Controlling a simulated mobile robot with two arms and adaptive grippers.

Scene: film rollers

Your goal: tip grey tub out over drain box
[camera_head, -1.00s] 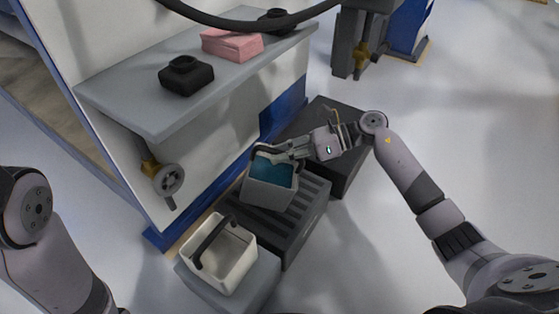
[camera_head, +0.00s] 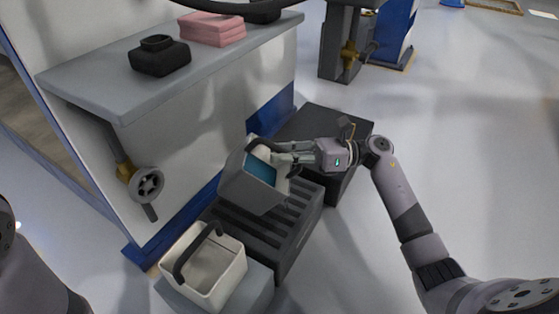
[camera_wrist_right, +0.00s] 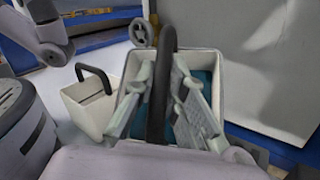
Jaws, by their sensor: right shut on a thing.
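The grey tub (camera_head: 247,193) is held tilted above the slatted dark drain box (camera_head: 291,228), its mouth turned toward the right. Blue liquid (camera_head: 262,169) shows inside; no stream is visible. My right gripper (camera_head: 280,153) is at the tub's upper right, shut on its dark handle. In the right wrist view, the handle (camera_wrist_right: 163,75) runs between the fingers of the gripper (camera_wrist_right: 165,88), in front of the tub (camera_wrist_right: 212,62) and the blue liquid (camera_wrist_right: 203,82). My left gripper is out of view; only part of that arm shows at the lower left.
A cream tub (camera_head: 222,284) with a dark handle stands on a grey block (camera_head: 257,291) in front of the drain box. A dark box (camera_head: 350,128) stands behind. A shelf (camera_head: 92,87) with a black item (camera_head: 158,58) and pink stack (camera_head: 211,30) overhangs at left.

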